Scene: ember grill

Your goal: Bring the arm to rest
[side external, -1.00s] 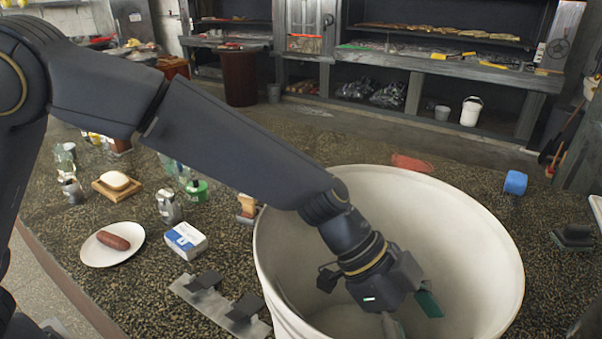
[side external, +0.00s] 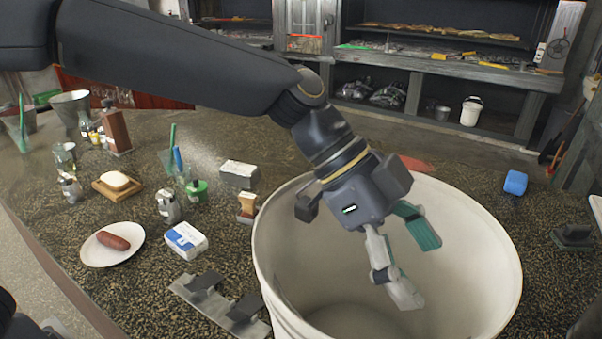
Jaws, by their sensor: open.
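My gripper (side external: 415,268) is open, with its two fingers spread apart and nothing between them. It hangs over the mouth of a large white bin (side external: 480,225), tilted down and to the right. The fingertips are around rim height or just inside the mouth; the exact depth is hard to tell. My arm comes in from the upper left, above the counter. The visible part of the bin's inside looks empty; its lowest part is cut off by the frame.
On the counter (side external: 90,205) stand a plate with a sausage (side external: 113,242), a white and blue box (side external: 186,240), a shaker (side external: 168,203), a green-based glass (side external: 196,190) and a bottle (side external: 115,128). A blue item (side external: 515,183) lies right of the bin. Shelves (side external: 430,60) stand behind.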

